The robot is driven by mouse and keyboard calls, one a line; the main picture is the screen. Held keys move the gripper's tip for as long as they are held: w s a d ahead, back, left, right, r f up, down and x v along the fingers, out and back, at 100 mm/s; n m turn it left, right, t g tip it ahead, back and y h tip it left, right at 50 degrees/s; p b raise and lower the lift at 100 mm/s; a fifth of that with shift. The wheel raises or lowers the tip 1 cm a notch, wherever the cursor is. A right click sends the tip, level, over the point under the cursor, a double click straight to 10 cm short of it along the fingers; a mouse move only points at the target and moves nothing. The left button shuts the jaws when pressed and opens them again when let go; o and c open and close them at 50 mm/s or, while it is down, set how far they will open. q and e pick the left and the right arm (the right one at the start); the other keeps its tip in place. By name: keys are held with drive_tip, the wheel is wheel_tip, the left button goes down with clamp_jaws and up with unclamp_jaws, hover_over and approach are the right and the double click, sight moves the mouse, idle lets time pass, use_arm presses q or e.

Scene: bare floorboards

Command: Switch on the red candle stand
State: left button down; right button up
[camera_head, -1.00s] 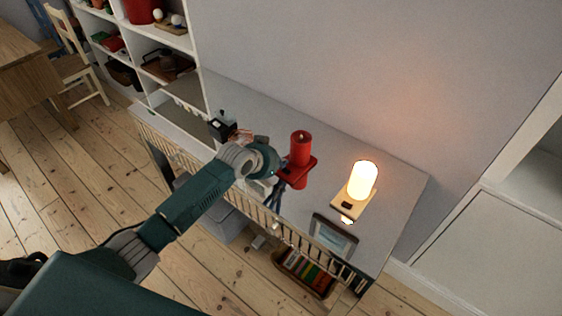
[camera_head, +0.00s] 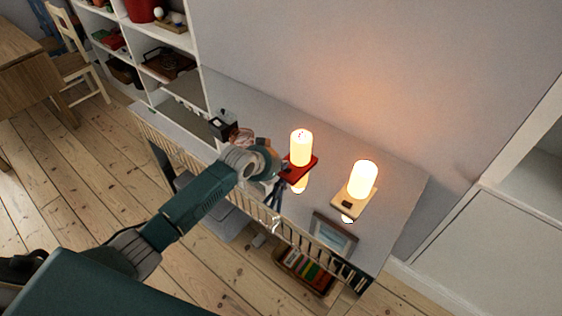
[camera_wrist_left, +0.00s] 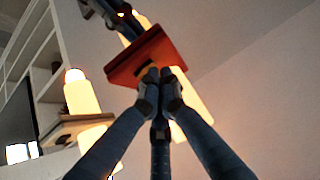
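The red candle stand (camera_head: 301,172) is on the white console top, partly hidden by my left gripper. Its candle (camera_head: 301,146) glows bright yellow-white. In the left wrist view the red base (camera_wrist_left: 150,52) shows close up, with a dark slot in its face. My left gripper (camera_head: 279,184) is at the near left side of the stand. In the wrist view its fingertips (camera_wrist_left: 160,76) are together at the base, by the slot; whether they touch it I cannot tell. Nothing shows held between them. My right gripper is not in view.
A second lit candle on a pale wooden stand (camera_head: 343,206) is to the right; a framed picture (camera_head: 333,235) is in front of it. A small dark object (camera_head: 222,128) lies left of my gripper. A slatted rail runs along the console's front edge. Open shelves stand at the left.

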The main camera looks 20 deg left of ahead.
use_arm(q)
drive_tip(key=shift+s+d+r, duration=0.15)
drive_tip(key=shift+d, duration=0.25)
drive_tip(key=shift+p, duration=0.3)
drive_tip(key=shift+r, duration=0.3)
wheel_tip(320, 180, up, 4)
drive_tip(key=p, duration=0.4)
drive_tip(key=shift+a+r, duration=0.1)
drive_tip(key=shift+a, duration=0.05)
drive_tip(key=shift+s+a+b, duration=0.35)
drive_tip(key=a+b+v, duration=0.1)
drive_tip(key=v, duration=0.7)
drive_tip(key=shift+a+r, duration=0.25)
